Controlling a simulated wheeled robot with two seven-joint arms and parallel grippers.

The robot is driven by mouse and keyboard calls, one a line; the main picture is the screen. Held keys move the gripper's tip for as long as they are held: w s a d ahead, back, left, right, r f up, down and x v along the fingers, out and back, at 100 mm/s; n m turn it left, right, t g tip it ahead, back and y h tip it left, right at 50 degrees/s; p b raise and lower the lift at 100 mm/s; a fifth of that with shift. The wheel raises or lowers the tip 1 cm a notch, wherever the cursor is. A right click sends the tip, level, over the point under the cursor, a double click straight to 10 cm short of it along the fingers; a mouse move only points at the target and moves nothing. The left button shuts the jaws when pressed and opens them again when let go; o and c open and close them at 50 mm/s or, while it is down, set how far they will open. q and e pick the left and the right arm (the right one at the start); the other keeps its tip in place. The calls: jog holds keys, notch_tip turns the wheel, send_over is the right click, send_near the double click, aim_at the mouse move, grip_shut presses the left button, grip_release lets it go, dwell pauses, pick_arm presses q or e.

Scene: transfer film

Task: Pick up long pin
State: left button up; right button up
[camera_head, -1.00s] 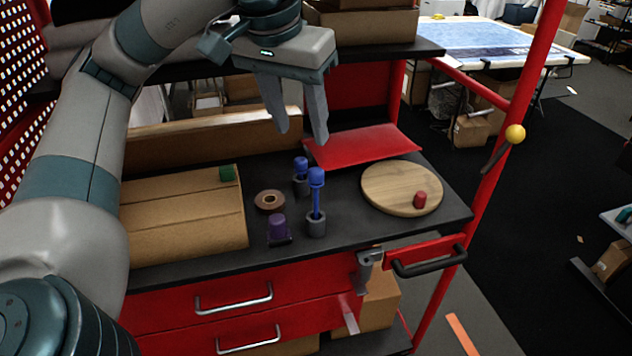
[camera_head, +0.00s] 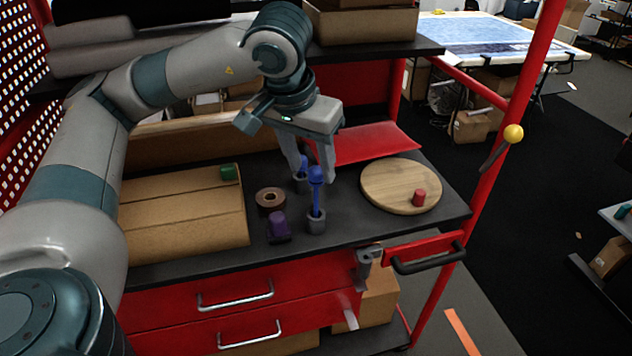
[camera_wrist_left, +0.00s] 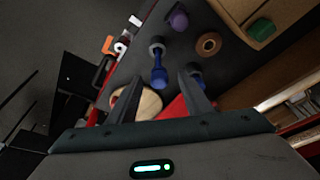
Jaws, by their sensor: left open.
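The long pin (camera_head: 316,197) is blue with a rounded head. It stands upright in a grey cylindrical holder (camera_head: 315,222) on the dark worktop. A shorter-looking blue pin (camera_head: 303,165) stands in another grey holder just behind it, partly hidden by a finger. My left gripper (camera_head: 313,179) is open and empty, pointing down, with its fingers spread around the height of the pin heads. In the left wrist view the long pin (camera_wrist_left: 159,75) shows between the two fingers (camera_wrist_left: 160,82), apart from both. The second pin is mostly behind one finger there. My right gripper is not in view.
A purple block (camera_head: 278,226) and a brown ring (camera_head: 270,200) lie left of the long pin. A cardboard box (camera_head: 185,215) with a green piece (camera_head: 229,173) is farther left. A round wooden board (camera_head: 385,187) with a red cylinder (camera_head: 419,197) is on the right.

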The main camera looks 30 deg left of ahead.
aim_at(313, 170)
pick_arm(q)
jog(key=shift+x, duration=1.05)
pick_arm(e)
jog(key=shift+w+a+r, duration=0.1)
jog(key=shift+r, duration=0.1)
pick_arm(q)
jog(key=shift+w+f, duration=0.1)
jog(key=shift+f, duration=0.05)
jog(key=shift+w+f+p, duration=0.15)
jog(key=shift+f+p, duration=0.1)
jog(key=shift+p, duration=0.2)
jog(key=p+x, duration=0.1)
jog(key=x, duration=0.2)
jog(key=shift+w, duration=0.25)
jog(key=shift+w+f, duration=0.15)
jog(key=shift+f, duration=0.4)
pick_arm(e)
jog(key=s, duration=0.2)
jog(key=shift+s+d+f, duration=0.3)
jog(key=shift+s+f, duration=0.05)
